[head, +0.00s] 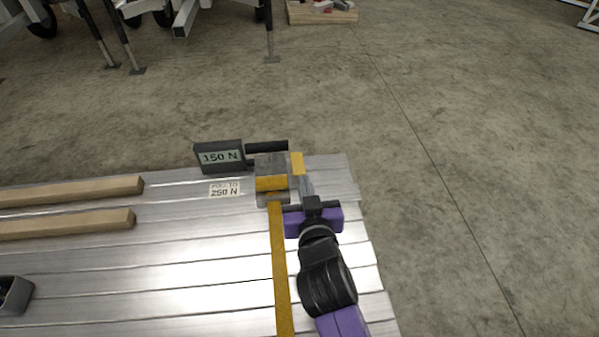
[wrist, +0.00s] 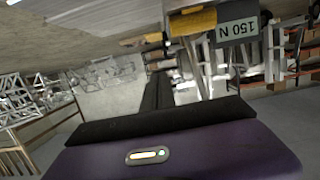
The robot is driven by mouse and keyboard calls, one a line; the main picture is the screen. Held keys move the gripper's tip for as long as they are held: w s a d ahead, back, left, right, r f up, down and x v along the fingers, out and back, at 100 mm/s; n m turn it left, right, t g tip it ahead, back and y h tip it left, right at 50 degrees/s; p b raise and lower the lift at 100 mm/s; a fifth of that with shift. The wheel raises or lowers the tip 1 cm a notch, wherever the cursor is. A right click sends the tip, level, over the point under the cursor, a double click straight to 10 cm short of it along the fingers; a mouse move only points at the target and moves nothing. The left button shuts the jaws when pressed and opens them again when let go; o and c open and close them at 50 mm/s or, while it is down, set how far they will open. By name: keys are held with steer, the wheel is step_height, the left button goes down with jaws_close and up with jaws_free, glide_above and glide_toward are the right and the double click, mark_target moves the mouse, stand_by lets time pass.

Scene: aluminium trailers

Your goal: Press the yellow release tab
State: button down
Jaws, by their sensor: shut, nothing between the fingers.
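A grey ratchet buckle (head: 270,162) with a black handle (head: 266,147) sits near the far right corner of the aluminium deck. A yellow tab (head: 297,163) stands at its right side. A yellow strap (head: 279,260) runs from the buckle towards me. My gripper (head: 305,183) is shut and empty, with its fingertips just in front of the yellow tab. I cannot tell whether they touch it. In the wrist view the shut dark fingers (wrist: 158,92) point forward, and a yellow part (wrist: 192,20) shows ahead to their upper right.
A dark display (head: 220,156) reading 150 N stands left of the buckle and also shows in the wrist view (wrist: 237,31). A label (head: 224,190) reads 250 N. Two wooden beams (head: 70,190) lie at left, near a dark bin (head: 14,296). Open floor lies right of the deck.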

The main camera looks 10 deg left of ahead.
steer(key=shift+w, duration=0.1)
steer(key=b, duration=0.3)
glide_above(299, 171)
steer(key=s, duration=0.2)
step_height(299, 171, down, 3)
steer(key=shift+w+d+f+b, duration=0.1)
steer(key=shift+f+b, duration=0.3)
steer(key=shift+f, duration=0.1)
steer(key=shift+w+d+f+b, duration=0.1)
steer(key=shift+f+b, duration=0.25)
steer(key=shift+f, duration=0.15)
steer(key=shift+f+b, duration=0.3)
steer(key=shift+f, duration=0.4)
